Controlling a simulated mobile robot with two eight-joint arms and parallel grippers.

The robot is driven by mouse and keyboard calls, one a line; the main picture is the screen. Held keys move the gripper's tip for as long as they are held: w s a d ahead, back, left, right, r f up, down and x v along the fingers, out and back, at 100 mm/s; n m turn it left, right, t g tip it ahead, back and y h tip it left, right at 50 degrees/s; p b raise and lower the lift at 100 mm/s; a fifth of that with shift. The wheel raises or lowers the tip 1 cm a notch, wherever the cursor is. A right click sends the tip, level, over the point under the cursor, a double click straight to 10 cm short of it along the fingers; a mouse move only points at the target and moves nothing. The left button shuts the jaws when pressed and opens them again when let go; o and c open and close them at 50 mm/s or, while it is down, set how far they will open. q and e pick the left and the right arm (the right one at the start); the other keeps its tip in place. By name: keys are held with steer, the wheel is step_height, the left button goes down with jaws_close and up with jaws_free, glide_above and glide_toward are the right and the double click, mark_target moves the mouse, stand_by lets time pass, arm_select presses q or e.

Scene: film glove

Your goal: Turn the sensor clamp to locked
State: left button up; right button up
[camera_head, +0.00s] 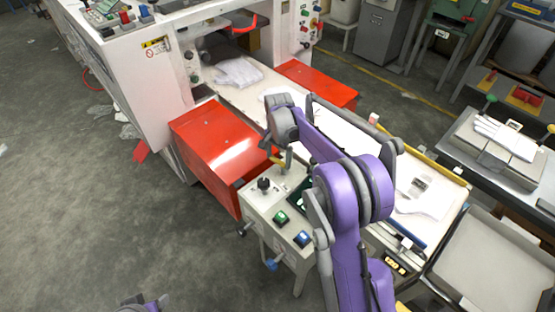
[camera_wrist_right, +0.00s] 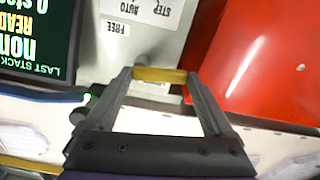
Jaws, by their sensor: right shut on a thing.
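The sensor clamp appears as a yellow bar-like handle (camera_wrist_right: 160,75) on the grey panel in the right wrist view. A FREE label (camera_wrist_right: 116,27) shows upside down near it, and a rounded grey part stands just behind the handle. My right gripper (camera_wrist_right: 161,77) is shut on the yellow handle, which spans between its two fingertips. In the head view my right gripper (camera_head: 282,161) is at the far end of the control panel (camera_head: 257,203), and the clamp is mostly hidden by the fingers. My left gripper is not in view.
A red sloping cover (camera_head: 215,140) stands just left of the gripper; it also shows in the wrist view (camera_wrist_right: 265,60). The panel has a black knob (camera_head: 264,184), a green button (camera_head: 281,217) and a blue button (camera_head: 303,239). A dark screen (camera_wrist_right: 38,38) is close by.

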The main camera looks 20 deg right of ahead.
mark_target(279, 160)
steer(key=shift+w+d+m, duration=0.1)
steer(key=shift+d+m, duration=0.1)
steer(key=shift+m, duration=0.6)
steer(key=o, duration=1.1)
steer(key=shift+r, duration=0.15)
step_height(279, 160, up, 11)
steer(key=shift+f, duration=0.2)
